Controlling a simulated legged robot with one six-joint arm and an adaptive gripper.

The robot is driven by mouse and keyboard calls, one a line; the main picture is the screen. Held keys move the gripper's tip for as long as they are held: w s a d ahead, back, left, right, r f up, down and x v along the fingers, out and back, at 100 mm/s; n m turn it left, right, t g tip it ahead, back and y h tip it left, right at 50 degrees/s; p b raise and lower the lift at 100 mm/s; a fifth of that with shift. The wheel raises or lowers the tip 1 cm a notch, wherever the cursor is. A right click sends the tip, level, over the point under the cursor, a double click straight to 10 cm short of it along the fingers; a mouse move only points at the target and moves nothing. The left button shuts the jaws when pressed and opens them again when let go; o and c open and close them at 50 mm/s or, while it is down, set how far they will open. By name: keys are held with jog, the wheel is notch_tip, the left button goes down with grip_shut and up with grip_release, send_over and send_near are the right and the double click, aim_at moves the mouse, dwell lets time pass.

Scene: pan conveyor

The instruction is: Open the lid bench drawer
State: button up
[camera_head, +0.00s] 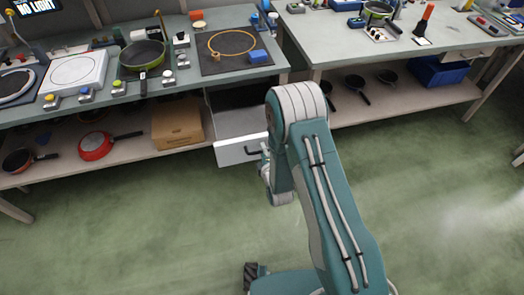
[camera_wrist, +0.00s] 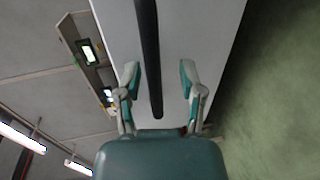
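The bench drawer (camera_head: 234,152) has a pale front with a dark bar handle (camera_head: 252,151). It sits under the left bench and stands partly out, with its grey inside showing behind the front. In the wrist view, the drawer front (camera_wrist: 200,25) fills the middle and the dark handle (camera_wrist: 150,60) runs down between my fingers. My gripper (camera_wrist: 160,78) is open, one finger on each side of the handle, with gaps to both. In the head view, my gripper is mostly hidden behind my arm, close to the right end of the drawer front.
A cardboard box (camera_head: 177,123) and a red pan (camera_head: 96,146) lie on the shelf left of the drawer. Another bench (camera_head: 350,52) stands right. The green floor in front is clear.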

jog(key=shift+a+r, duration=0.15)
jog(key=v, duration=1.2)
jog(key=shift+f, duration=0.2)
jog(key=w+d+r+m+g+h, duration=0.1)
jog(key=w+d+r+m+g, duration=0.15)
jog(key=r+m, duration=0.45)
jog(key=w+d+r+m+g+h, duration=0.1)
jog(key=d+r+m+g+h, duration=0.2)
jog(key=r, duration=0.9)
jog(key=s+d+r+m+g, duration=0.2)
jog(key=s+r+m, duration=0.3)
jog(key=s, duration=0.6)
jog(key=s+d+r+m+g, duration=0.1)
jog(key=s+d+r+m, duration=0.4)
jog(key=s+r, duration=0.4)
jog(key=shift+s+d+r+m+g, duration=0.2)
jog(key=shift+s+m+g, duration=0.15)
jog(key=shift+s+m, duration=0.45)
